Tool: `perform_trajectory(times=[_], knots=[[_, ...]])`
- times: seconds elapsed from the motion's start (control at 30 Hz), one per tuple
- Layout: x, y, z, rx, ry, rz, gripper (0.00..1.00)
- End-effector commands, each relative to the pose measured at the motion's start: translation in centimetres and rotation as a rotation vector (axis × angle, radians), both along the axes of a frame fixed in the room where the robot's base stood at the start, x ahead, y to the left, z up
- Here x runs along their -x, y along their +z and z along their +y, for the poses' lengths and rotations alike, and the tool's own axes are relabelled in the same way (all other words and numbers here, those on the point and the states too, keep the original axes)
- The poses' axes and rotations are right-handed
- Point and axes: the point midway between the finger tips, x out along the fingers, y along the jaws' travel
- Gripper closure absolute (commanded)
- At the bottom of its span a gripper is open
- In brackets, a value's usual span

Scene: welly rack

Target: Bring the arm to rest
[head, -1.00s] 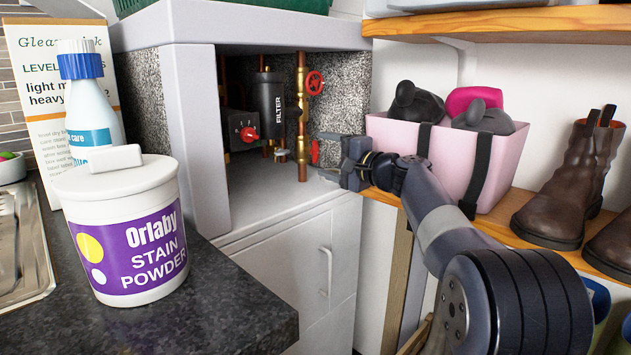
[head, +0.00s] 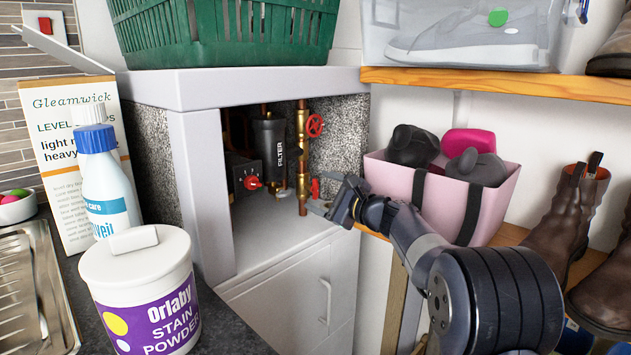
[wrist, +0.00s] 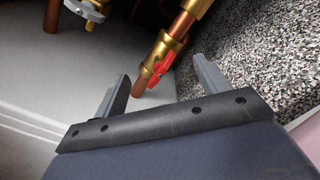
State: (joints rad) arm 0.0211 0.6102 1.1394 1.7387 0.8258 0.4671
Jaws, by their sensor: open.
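My gripper (head: 318,199) is at the front right of the open pipe cupboard (head: 200,190), at the height of its floor. In the wrist view my gripper (wrist: 158,88) is open, with its two fingers apart and nothing held between them. A red lever handle (wrist: 157,71) on a copper and brass pipe (wrist: 174,45) shows beyond the gap between the fingers. In the head view that pipe (head: 302,150) stands upright just left of the gripper. I cannot tell whether a finger touches it. My arm reaches in from the lower right.
A pink caddy (head: 430,190) stands on the wooden shelf close to the right of my gripper, with brown boots (head: 570,215) beyond. A stain powder tub (head: 140,285) stands on the left counter.

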Motion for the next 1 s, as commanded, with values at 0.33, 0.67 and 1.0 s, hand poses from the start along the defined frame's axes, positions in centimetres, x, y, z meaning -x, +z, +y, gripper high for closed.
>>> perform_trajectory(times=[0.33, 0.67, 1.0], knots=[[-0.03, 0.47, -0.02, -0.165, -0.001, 0.169, 0.29], [-0.02, 0.45, -0.02, -0.312, -0.001, 0.317, 0.29], [-0.04, 0.43, -0.03, -0.456, -0.001, 0.462, 0.29]])
